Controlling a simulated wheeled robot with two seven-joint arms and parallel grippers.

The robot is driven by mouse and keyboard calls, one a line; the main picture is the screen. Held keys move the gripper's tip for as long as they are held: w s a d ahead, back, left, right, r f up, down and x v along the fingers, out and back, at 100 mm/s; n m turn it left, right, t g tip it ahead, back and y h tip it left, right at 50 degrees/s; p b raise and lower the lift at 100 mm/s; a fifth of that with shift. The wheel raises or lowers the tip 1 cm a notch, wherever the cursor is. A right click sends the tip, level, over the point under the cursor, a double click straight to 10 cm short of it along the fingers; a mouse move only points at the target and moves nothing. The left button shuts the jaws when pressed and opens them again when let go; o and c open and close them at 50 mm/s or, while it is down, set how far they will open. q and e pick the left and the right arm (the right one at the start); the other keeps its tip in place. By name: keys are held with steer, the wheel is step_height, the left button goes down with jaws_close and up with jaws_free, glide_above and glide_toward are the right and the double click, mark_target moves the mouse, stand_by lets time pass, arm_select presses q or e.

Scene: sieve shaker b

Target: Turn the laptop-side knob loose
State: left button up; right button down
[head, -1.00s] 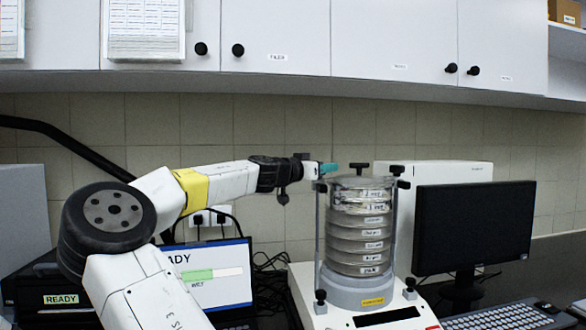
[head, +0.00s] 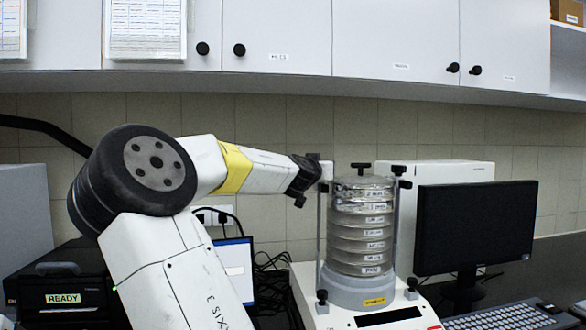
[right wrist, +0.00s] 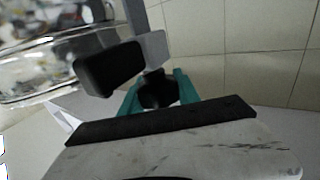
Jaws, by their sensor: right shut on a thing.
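The sieve shaker (head: 362,292) carries a stack of clear sieves (head: 362,235) between upright rods. Its laptop-side knob is hidden behind my gripper in the head view. In the right wrist view the dark knob (right wrist: 157,92) sits between teal fingers. My right gripper (head: 325,170) is at the top of the left rod, and it also shows in the right wrist view (right wrist: 160,86), shut on the knob. The laptop (head: 236,270) is largely covered by my arm. My left gripper is not in view.
Other black knobs stand at the back (head: 360,166) and right (head: 397,170) of the shaker top. A monitor (head: 475,228) and keyboard (head: 500,318) are at the right. A black READY box (head: 62,285) is at the left. Wall cabinets (head: 390,40) hang above.

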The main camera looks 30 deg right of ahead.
steer(key=shift+w+a+n+t+y, duration=0.1)
steer(key=shift+a+n+t+y, duration=0.6)
steer(key=shift+n+y, duration=2)
steer(key=shift+w+a+n+t+y, duration=0.25)
steer(key=shift+n+t+y, duration=1.15)
steer(key=shift+y, duration=2.25)
steer(key=shift+a+n+t+y, duration=0.55)
steer(key=shift+n+y, duration=1.95)
steer(key=shift+y, duration=0.65)
steer(key=c, duration=0.9)
jaws_free()
steer(key=shift+v, duration=3.9)
steer(key=shift+d, duration=0.1)
